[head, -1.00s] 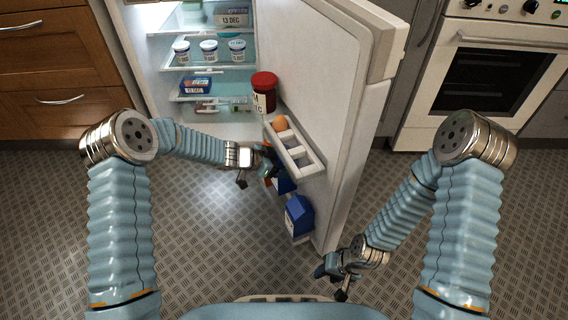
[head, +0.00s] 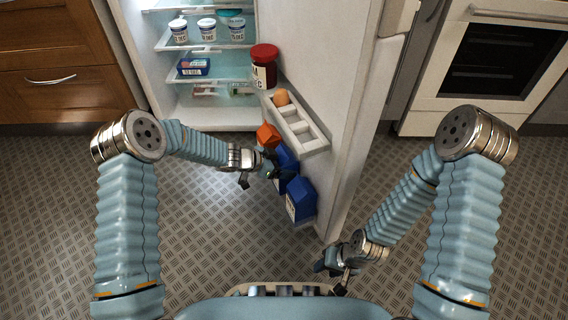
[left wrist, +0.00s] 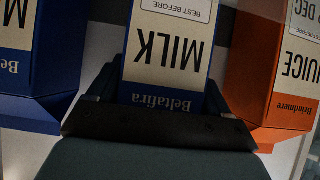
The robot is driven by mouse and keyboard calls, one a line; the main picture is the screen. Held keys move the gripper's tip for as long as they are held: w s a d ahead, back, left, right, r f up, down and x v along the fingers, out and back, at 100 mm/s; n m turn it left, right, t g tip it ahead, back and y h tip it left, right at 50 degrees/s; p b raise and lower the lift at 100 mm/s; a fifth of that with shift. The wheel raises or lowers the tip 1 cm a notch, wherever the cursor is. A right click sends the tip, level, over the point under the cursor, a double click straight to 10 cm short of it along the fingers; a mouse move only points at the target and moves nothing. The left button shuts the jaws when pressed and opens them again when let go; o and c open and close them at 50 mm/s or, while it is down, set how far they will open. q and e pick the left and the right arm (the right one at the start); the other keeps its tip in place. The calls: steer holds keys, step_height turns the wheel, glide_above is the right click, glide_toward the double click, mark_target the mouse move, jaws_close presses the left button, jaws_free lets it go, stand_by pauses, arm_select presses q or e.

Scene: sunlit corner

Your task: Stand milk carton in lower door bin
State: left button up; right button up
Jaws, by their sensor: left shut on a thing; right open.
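My left gripper (head: 268,172) is shut on a blue milk carton (head: 287,160) at the inner face of the open fridge door. In the left wrist view the milk carton (left wrist: 168,45) sits between the fingers, its label upside down to the camera. It is in line between an orange juice carton (head: 268,135) and another blue carton (head: 300,201). The cartons hide most of the lower door bin, so I cannot tell whether the milk rests on its floor. My right gripper (head: 336,274) is open and empty near the door's lower outer corner.
An upper door bin (head: 314,140) holds an egg, with a red-lidded jar (head: 264,68) beyond it. The fridge shelves (head: 215,75) hold yogurt cups and a blue pack. The door's edge (head: 345,190) stands between my arms. The floor left of the cartons is clear.

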arm_select(q)
steer(key=shift+f, duration=0.45)
stand_by(0.3)
steer(key=o, duration=1.4)
steer(key=shift+o, duration=0.7)
steer(key=shift+f, duration=0.1)
steer(key=p+v, duration=0.3)
steer(key=v, duration=1)
steer(key=s+a+f+n+g+y+p, duration=0.1)
steer(key=s+n+g+y+p, duration=0.3)
steer(key=s+n+p, duration=0.7)
steer(key=s+a+n+y, duration=0.1)
steer(key=s+n+y, duration=0.1)
steer(key=s, duration=1.3)
steer(key=shift+s+n+p, duration=0.2)
steer(key=shift+n+p, duration=0.2)
steer(key=shift+n, duration=0.5)
